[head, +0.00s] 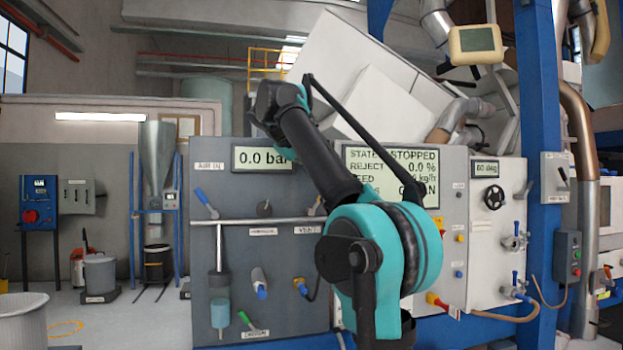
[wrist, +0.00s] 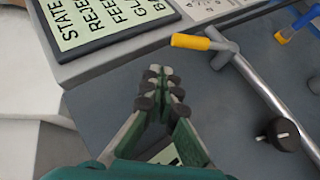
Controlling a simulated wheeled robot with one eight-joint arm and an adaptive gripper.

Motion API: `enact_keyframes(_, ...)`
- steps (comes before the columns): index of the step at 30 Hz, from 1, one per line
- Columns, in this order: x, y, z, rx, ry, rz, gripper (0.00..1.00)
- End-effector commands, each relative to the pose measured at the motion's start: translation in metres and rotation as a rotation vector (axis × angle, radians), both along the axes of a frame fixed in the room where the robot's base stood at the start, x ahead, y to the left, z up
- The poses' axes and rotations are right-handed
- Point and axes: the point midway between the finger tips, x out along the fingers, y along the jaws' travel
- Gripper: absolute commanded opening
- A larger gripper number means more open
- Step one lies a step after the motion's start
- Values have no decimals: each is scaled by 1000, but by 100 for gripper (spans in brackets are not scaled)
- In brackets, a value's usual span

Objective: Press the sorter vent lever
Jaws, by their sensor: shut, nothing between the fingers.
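A lever with a yellow handle (wrist: 190,42) sits at the end of a grey pipe in the wrist view. My gripper (wrist: 160,88) is shut and empty in the wrist view. It is apart from the lever, which lies above and to the right of the fingertips in that picture. In the head view my fingers are hidden behind my arm.
The grey pipe (wrist: 262,85) and a black knob (wrist: 282,134) are right of my fingers. A STATE/REJECT display (wrist: 105,20) is at upper left. In the head view, a pressure display (head: 262,158) reads 0.0 bar and a blue lever (head: 205,203) is at panel left.

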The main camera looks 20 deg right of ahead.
Motion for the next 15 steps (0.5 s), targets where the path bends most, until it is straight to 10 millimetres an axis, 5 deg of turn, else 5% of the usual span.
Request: enact_keyframes(15, -44, 46, 49, 0, 0, 3, 0)
